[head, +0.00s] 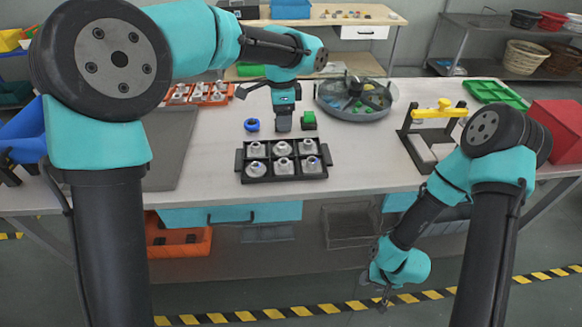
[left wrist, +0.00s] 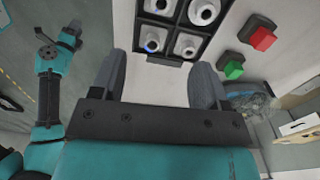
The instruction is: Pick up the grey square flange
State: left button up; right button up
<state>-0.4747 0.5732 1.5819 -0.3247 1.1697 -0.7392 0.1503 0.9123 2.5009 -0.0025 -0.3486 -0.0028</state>
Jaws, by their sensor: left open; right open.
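Several grey flanges (head: 283,165) sit in the compartments of a black tray (head: 285,179) on the table. They also show at the top of the left wrist view (left wrist: 188,45), where some bases look squarish. I cannot tell for sure which is the grey square flange. My left gripper (head: 284,125) points down just behind the tray, apart from it. In the left wrist view its two jaws (left wrist: 163,80) stand wide apart with nothing between them. My right gripper (head: 384,300) hangs low in front of the table, empty and far from the tray; its fingertips are small.
A round grey basin (head: 356,98) stands behind to the right. A black stand with a yellow top (head: 440,112) and a red box (head: 557,130) are at the right. Table in front of the tray is clear.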

pick_arm(q)
jog(key=shift+w+r+m, duration=0.15)
jog(key=shift+r+m, duration=0.15)
jog(key=shift+r, duration=0.05)
jog(key=shift+a, duration=0.1)
send_over(284, 160)
jog(key=f, duration=1.2)
jog(key=shift+s+f, duration=0.15)
jog(key=shift+s, duration=0.25)
jog(key=shift+s+f, duration=0.1)
jog(key=shift+f, duration=2.5)
jog(key=shift+c, duration=0.2)
jog(key=c, duration=1.1)
